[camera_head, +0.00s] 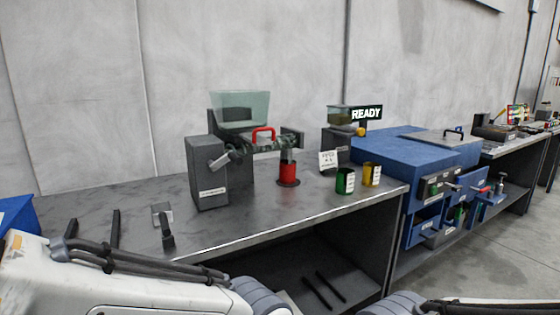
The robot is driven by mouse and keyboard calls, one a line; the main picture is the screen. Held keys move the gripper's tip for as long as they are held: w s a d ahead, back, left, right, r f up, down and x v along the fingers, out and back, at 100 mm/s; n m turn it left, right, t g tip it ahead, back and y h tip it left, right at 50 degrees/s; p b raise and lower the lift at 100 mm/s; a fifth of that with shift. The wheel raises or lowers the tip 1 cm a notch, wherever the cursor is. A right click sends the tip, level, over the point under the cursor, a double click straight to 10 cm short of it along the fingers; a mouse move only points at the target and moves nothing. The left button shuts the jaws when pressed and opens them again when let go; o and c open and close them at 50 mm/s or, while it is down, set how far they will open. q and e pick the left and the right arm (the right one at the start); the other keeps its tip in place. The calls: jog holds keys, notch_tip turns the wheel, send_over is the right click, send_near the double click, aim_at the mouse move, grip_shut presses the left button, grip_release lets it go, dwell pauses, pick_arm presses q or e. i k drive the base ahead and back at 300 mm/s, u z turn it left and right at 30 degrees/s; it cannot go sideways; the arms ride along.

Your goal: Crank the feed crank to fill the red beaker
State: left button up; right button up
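The red beaker (287,173) stands upright on a small dark round base on the grey workbench (240,225). The feed machine (212,185) is a dark grey box to its left, with a clear hopper (240,108) on top. A grey crank (222,159) sticks out at the box's upper right front. A greenish clear tube (268,145) runs from the machine to the right above the beaker, with a red handle (263,130) over it. The beaker's contents cannot be made out. Neither gripper shows; only my white arm parts are visible low in the picture.
A green cup (345,181) and a yellow cup (371,174) stand right of the beaker, near a small white sign (328,160). A "READY" display (367,114) is behind. A blue cabinet (410,150) adjoins on the right. A small black-handled item (167,238) sits near the bench's front.

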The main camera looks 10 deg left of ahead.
aim_at(230, 155)
jog(key=z, duration=1.45)
jog(key=i, duration=1.25)
jog(key=u, duration=2.2)
